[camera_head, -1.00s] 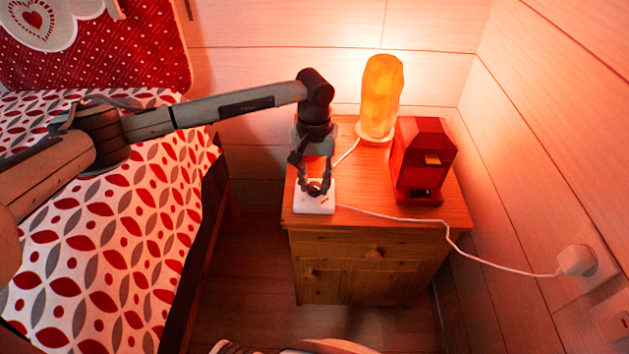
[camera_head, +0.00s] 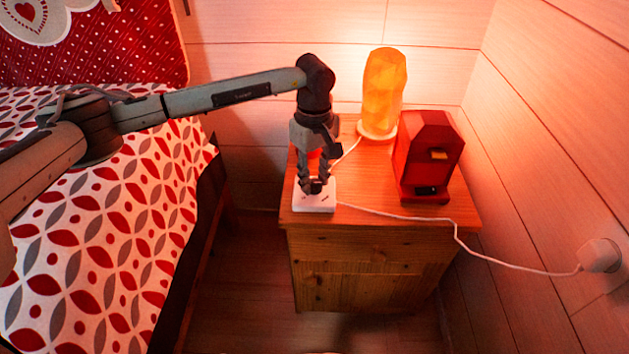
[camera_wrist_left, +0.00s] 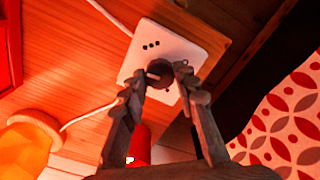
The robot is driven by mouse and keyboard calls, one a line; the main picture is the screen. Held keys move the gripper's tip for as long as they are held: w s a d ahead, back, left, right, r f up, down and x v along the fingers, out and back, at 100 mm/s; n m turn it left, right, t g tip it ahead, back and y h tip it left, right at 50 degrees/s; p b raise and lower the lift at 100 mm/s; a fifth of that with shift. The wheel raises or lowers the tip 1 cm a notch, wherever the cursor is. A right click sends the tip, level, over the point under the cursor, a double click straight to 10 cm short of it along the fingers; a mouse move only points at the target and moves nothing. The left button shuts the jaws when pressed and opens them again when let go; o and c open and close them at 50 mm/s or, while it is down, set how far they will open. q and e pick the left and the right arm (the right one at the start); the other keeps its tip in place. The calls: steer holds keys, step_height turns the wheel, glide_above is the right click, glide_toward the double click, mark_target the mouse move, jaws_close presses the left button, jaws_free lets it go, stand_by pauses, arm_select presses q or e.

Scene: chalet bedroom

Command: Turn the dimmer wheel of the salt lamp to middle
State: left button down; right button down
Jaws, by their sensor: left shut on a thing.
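The salt lamp (camera_head: 384,90) glows orange at the back of the wooden nightstand. Its white dimmer box (camera_head: 314,206) lies at the nightstand's front left corner and also shows in the left wrist view (camera_wrist_left: 182,44). The dark round dimmer wheel (camera_wrist_left: 159,72) sits on top of the box, with a pale mark on it. My left gripper (camera_head: 316,186) points down over the box and is shut on the wheel, one fingertip on each side. The fingers partly hide the wheel in the head view. My right gripper is not in view.
A red box-like object (camera_head: 429,150) stands right of the lamp on the nightstand (camera_head: 370,185). A white cord (camera_head: 400,217) runs from the box to the wall plug (camera_head: 600,255). A red object shows behind my gripper. The bed (camera_head: 120,230) is at left.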

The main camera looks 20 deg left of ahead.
mark_target(315, 182)
arm_select(q)
steer(key=n+b, duration=0.1)
steer(key=n, duration=0.2)
steer(key=shift+n, duration=0.7)
steer(key=shift+n+b, duration=0.3)
steer(key=shift+n, duration=1.3)
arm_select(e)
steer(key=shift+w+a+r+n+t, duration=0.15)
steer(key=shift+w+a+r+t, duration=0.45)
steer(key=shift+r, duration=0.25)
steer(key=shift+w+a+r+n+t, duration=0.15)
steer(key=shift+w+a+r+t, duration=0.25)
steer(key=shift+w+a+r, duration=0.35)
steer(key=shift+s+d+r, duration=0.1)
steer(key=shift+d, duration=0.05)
arm_select(q)
steer(key=c, duration=1.2)
jaws_free()
steer(key=shift+o, duration=0.2)
step_height(315, 182, up, 12)
